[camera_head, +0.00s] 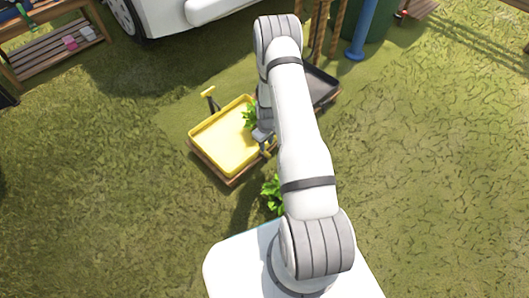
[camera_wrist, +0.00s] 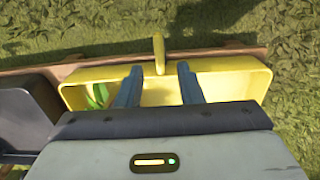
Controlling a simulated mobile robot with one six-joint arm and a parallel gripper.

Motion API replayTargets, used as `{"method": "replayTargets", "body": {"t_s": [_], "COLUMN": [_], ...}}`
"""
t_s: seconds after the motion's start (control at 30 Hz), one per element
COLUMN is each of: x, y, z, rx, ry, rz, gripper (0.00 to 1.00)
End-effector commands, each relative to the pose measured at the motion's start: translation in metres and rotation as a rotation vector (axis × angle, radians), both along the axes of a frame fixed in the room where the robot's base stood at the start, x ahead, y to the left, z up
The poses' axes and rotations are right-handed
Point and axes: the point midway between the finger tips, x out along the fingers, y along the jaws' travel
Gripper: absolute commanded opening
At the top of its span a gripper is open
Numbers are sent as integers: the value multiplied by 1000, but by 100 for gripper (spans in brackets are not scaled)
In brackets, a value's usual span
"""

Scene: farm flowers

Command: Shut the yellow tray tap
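The yellow tray (camera_head: 222,158) sits on a low wooden stand left of my arm; it also shows in the wrist view (camera_wrist: 235,72). The yellow tap (camera_head: 209,94) stands up at the tray's back left edge in the head view. In the wrist view the tap (camera_wrist: 159,50) rises upright at the far rim, in line with the gap between my fingers. My gripper (camera_wrist: 158,68) is open, with its two blue fingers apart and nothing seen held. In the head view my gripper (camera_head: 264,138) is at the tray's right side, partly hidden by my arm.
Green leaves (camera_head: 249,116) show in the tray, and a green plant (camera_head: 272,192) is in front of it. A dark grey tray (camera_head: 322,86) stands to the right, close beside. A blue post (camera_head: 362,30) and wooden poles stand behind. Grass on the left is clear.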

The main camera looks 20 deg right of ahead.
Motion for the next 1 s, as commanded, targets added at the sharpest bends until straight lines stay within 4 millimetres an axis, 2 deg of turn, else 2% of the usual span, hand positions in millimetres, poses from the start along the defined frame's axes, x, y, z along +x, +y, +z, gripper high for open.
{"method": "replayTargets", "body": {"t_s": [0.03,0.1,0.3,0.67,1.0], "x": [0,0,0,0,0], "y": [0,0,0,-1,-1], "z": [-14,-26,-47,-52,-52], "rx": [1,1,1,0,1], "ry": [1,1,0,0,0], "rz": [0,-1,-1,-2,-2], "gripper": [34,34,34,34,7]}}
